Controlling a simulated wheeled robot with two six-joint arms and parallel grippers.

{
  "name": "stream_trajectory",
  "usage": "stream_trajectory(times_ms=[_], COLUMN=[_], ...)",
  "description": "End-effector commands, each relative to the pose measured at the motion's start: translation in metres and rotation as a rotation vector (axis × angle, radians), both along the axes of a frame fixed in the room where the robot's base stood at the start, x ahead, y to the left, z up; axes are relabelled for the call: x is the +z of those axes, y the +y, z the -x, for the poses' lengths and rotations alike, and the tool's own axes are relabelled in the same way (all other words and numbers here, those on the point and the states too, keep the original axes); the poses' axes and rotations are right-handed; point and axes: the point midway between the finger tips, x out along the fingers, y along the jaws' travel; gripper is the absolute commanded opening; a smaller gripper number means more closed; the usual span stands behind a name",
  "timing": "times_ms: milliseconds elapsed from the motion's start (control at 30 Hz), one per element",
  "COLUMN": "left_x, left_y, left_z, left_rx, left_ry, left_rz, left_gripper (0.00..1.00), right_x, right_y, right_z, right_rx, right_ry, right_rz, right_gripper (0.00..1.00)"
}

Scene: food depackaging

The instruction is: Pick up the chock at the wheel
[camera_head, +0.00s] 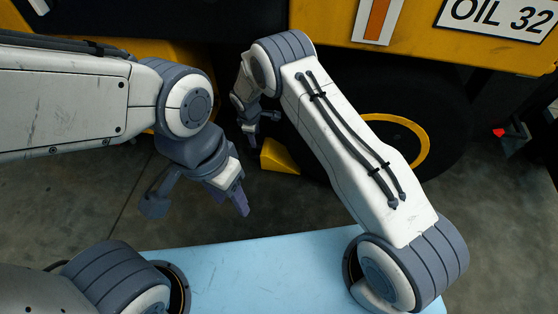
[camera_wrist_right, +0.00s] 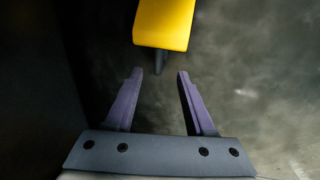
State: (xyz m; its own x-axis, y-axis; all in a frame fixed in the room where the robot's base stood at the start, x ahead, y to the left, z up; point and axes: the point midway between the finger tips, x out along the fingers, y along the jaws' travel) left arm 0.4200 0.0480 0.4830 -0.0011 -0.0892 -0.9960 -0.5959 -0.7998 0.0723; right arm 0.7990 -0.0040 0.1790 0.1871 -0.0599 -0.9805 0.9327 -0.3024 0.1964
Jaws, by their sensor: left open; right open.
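My left gripper (camera_head: 198,207) is open and empty, above the floor to the left of the chock.
A light blue surface (camera_head: 260,270) lies at the bottom. Grey floor (camera_head: 290,205) is clear between it and the chock. A dark surface fills the left of the wrist view.

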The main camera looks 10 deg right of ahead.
Motion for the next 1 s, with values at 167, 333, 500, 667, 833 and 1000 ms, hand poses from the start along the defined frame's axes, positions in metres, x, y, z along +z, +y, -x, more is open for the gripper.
stream_trajectory(times_ms=[167, 333, 500, 667, 833, 1000], left_x=[-0.023, -0.032, -0.043, -0.064, -0.081, -0.081], left_y=[0.0, 0.0, 0.0, 0.0, 0.0, 0.0], left_z=[0.0, 0.0, 0.0, 0.0, 0.0, 0.0], left_rx=[0.0, 0.001, 0.001, 0.001, 0.001, 0.001], left_ry=[0.0, -0.001, -0.001, -0.001, -0.001, -0.001], left_rz=[0.0, 0.001, 0.001, 0.0, 0.0, 0.0], left_gripper=[0.5, 0.5, 0.5, 0.5, 0.5, 0.5], right_x=[-0.033, -0.047, -0.057, -0.076, -0.095, -0.095], right_y=[-0.002, -0.003, -0.004, -0.005, -0.007, -0.007], right_z=[-0.005, -0.008, -0.01, -0.015, -0.019, -0.02], right_rx=[-0.001, -0.002, -0.003, -0.002, -0.002, -0.002], right_ry=[0.002, 0.001, 0.002, 0.0, 0.002, 0.001], right_rz=[0.001, 0.0, 0.0, 0.0, 0.001, 0.0], right_gripper=[0.55, 0.55, 0.55, 0.55, 0.55, 0.55])
